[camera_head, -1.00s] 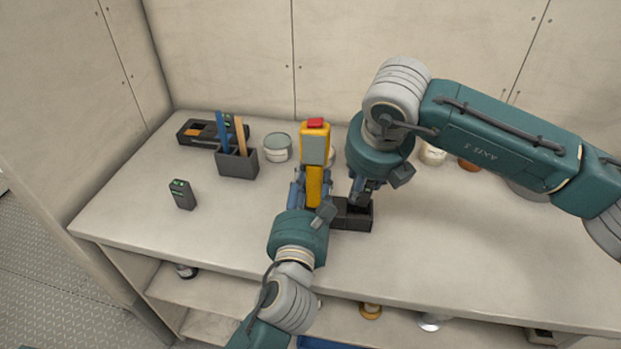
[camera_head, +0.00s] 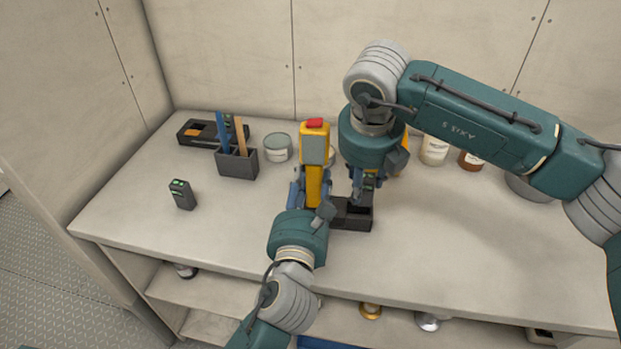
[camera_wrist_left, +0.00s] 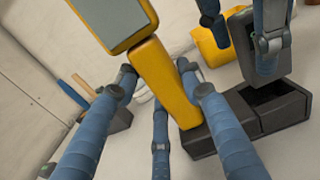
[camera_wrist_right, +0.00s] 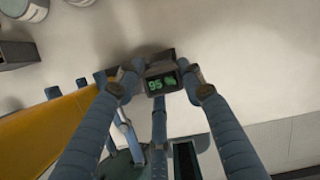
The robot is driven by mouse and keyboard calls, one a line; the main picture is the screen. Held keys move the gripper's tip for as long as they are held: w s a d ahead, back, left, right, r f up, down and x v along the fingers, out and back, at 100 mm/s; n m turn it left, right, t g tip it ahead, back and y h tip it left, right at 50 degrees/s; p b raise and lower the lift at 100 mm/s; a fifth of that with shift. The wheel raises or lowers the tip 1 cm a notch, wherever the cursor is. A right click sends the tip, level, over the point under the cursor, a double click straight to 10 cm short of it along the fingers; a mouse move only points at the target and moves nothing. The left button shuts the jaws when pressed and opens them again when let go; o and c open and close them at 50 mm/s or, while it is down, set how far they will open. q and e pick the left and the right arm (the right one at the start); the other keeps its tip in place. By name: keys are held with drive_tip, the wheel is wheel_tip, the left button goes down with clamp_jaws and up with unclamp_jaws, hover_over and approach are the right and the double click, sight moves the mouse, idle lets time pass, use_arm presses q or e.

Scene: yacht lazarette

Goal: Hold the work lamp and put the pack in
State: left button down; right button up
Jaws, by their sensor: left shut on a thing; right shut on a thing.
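The yellow work lamp (camera_head: 316,177) with a grey panel and red top stands upright on the bench. My left gripper (camera_head: 310,196) is shut around its yellow body, which also shows in the left wrist view (camera_wrist_left: 165,82). A dark base with an open slot (camera_wrist_left: 282,100) lies at the lamp's foot. My right gripper (camera_wrist_right: 160,78) is shut on a dark pack (camera_wrist_right: 161,84) whose display reads 95 %. In the left wrist view the pack (camera_wrist_left: 241,42) hangs above the slotted base, apart from it. In the head view my right gripper (camera_head: 362,190) mostly hides the pack.
A dark block with green marks (camera_head: 182,195) stands at the bench's left. Behind are a dark tray (camera_head: 188,140), a tool holder (camera_head: 237,165) and a tin (camera_head: 278,149). A yellow object (camera_head: 399,158) and jars (camera_head: 434,151) stand behind my right arm. The front right bench is clear.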

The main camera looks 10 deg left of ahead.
drive_tip(key=shift+w+a, duration=0.1)
drive_tip(key=shift+a, duration=0.15)
drive_tip(key=shift+f, duration=2.5)
use_arm(q)
drive_tip(key=shift+s+r, duration=0.1)
use_arm(e)
drive_tip(key=shift+d+f, duration=0.1)
drive_tip(key=shift+f, duration=0.25)
use_arm(q)
drive_tip(key=shift+s+d+r, duration=0.1)
drive_tip(key=shift+s+r, duration=0.1)
use_arm(e)
drive_tip(key=shift+s+f, duration=0.2)
drive_tip(key=shift+s, duration=0.05)
drive_tip(key=o, duration=1.3)
use_arm(q)
drive_tip(key=shift+w+f, duration=0.2)
drive_tip(key=shift+w, duration=0.15)
use_arm(e)
drive_tip(key=shift+w+f, duration=0.2)
drive_tip(key=shift+w, duration=0.15)
drive_tip(key=shift+r, duration=0.15)
use_arm(q)
drive_tip(key=shift+s, duration=0.1)
use_arm(e)
drive_tip(key=shift+s, duration=0.15)
